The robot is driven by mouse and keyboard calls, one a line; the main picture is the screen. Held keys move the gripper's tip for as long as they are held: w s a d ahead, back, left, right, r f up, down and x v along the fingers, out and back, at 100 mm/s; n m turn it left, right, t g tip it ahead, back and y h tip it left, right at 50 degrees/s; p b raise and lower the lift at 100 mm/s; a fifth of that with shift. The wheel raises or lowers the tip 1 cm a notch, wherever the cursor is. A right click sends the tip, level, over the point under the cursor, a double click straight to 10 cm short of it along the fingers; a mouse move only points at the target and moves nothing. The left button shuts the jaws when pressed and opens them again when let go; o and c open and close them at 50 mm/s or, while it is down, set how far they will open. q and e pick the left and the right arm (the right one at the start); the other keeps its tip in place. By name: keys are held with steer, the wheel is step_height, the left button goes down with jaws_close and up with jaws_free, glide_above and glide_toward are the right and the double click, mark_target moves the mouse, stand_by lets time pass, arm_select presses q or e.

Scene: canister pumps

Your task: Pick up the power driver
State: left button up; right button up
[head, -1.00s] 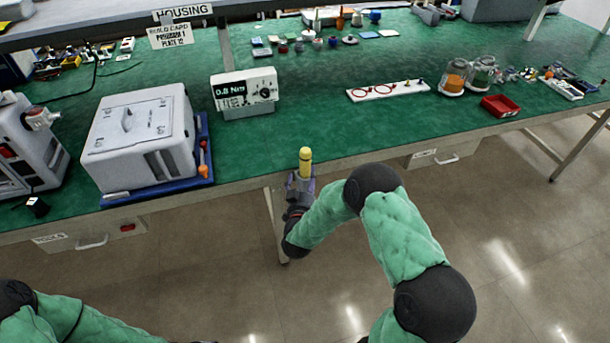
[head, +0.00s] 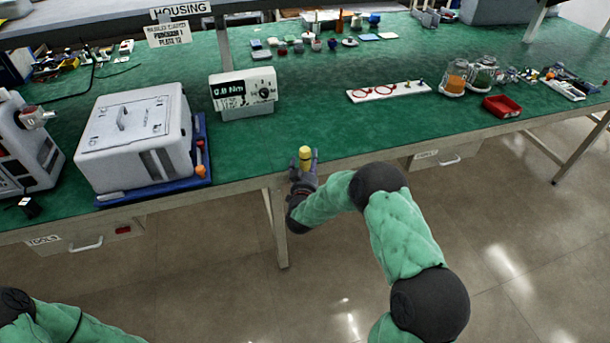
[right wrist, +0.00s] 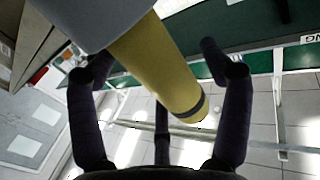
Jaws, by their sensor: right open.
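The power driver (head: 305,155), as far as I can tell, is the yellow cylinder at the table's front edge in the head view. In the right wrist view its yellow body (right wrist: 160,65) runs from a grey part at the top to a dark ring at its lower end. My right gripper (head: 304,166) is open, with its dark fingers around the yellow cylinder. In the right wrist view, the fingers of that gripper (right wrist: 158,75) stand apart on both sides of it, with gaps visible. My left gripper is not in view; only my left arm shows at bottom left.
A white box-shaped machine (head: 135,140) stands on a blue base at left, with an orange-tipped tool beside it. A torque display (head: 243,91) stands behind the gripper. A white strip with red rings (head: 388,91) and a red tray (head: 502,106) lie right. The green tabletop (head: 320,125) between is clear.

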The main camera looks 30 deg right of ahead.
jaws_close()
steer(key=shift+r, duration=0.1)
steer(key=shift+r, duration=0.1)
